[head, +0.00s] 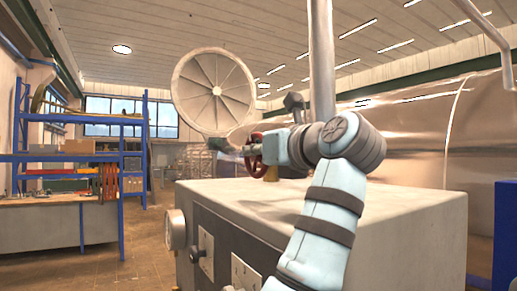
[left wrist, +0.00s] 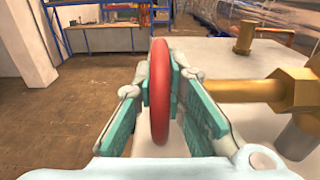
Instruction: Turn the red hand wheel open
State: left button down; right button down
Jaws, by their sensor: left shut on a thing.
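The red hand wheel (left wrist: 160,110) stands edge-on in the left wrist view, between the two teal fingers of my left gripper (left wrist: 159,78). The fingers press on it from both sides, so the gripper is shut on the wheel. A brass stem (left wrist: 230,90) runs from the right toward the wheel, to a larger brass body (left wrist: 296,88). In the head view the wheel (head: 257,161) is small and partly hidden by my left gripper (head: 246,153) and wrist. My right gripper is in neither view.
A pale grey cabinet (head: 225,205) stands below my left arm. A round, spoked disc (head: 213,92) rises behind it. A large shiny metal vessel (head: 420,135) fills the right. Blue shelving and a workbench (head: 55,222) stand at the left, with open floor between.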

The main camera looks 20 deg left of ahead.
pick_arm(q)
jog(key=g+h+p, duration=0.1)
jog(key=p, duration=0.3)
jog(key=r+g+h+p, duration=0.1)
jog(key=p, duration=0.4)
jog(key=shift+w+a+h, duration=0.1)
jog(key=shift+a+h, duration=0.05)
jog(key=shift+h, duration=0.25)
jog(key=shift+f+g+h+p, duration=0.3)
jog(key=shift+g+p, duration=0.3)
jog(key=shift+p, duration=0.15)
jog(key=shift+a+f+g+h, duration=0.1)
jog(key=shift+f+g+h, duration=0.1)
jog(key=shift+g+h, duration=0.45)
jog(key=shift+w+h, duration=0.1)
jog(key=shift+h, duration=0.15)
jog(key=c, duration=1.6)
grip_release()
jog(key=shift+f, duration=0.1)
jog(key=shift+c, duration=0.2)
